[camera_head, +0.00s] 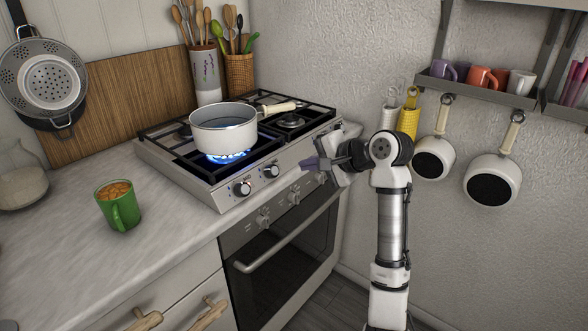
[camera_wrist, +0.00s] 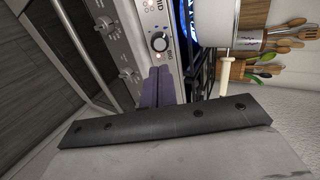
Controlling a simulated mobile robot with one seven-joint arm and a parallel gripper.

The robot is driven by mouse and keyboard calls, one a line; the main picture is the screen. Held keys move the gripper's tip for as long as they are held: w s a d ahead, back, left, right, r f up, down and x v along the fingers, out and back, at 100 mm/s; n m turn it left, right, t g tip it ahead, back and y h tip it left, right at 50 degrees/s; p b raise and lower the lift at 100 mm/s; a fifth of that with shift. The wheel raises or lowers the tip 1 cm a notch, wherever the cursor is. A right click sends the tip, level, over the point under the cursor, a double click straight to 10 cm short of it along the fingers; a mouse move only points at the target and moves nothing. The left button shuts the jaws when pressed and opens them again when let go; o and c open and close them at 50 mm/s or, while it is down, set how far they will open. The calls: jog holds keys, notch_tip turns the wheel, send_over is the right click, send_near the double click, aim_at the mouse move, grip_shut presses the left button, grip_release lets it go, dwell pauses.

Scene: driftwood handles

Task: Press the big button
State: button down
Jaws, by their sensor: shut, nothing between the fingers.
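The stove (camera_head: 225,185) has a front panel with round knobs. In the wrist view, a dark knob (camera_wrist: 160,42) with a pale rim has the label "BIG" (camera_wrist: 170,53) beside it and a small orange light near it. In the head view, a panel knob (camera_head: 270,170) is left of my gripper (camera_head: 307,163); its label is too small to read there. My gripper's purple fingers (camera_wrist: 159,72) are shut and empty. In the wrist view, their tips lie just below the BIG knob, apparently apart from it. The exact depth gap is unclear.
A white pot (camera_head: 223,130) sits over a lit blue flame (camera_head: 228,157), its handle pointing right. A green mug (camera_head: 118,205) is on the counter (camera_head: 60,245). The oven handle (camera_head: 290,238) juts out below the panel. Pans (camera_head: 433,158) hang on the right wall.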

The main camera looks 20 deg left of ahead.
jog(key=shift+v, duration=2.05)
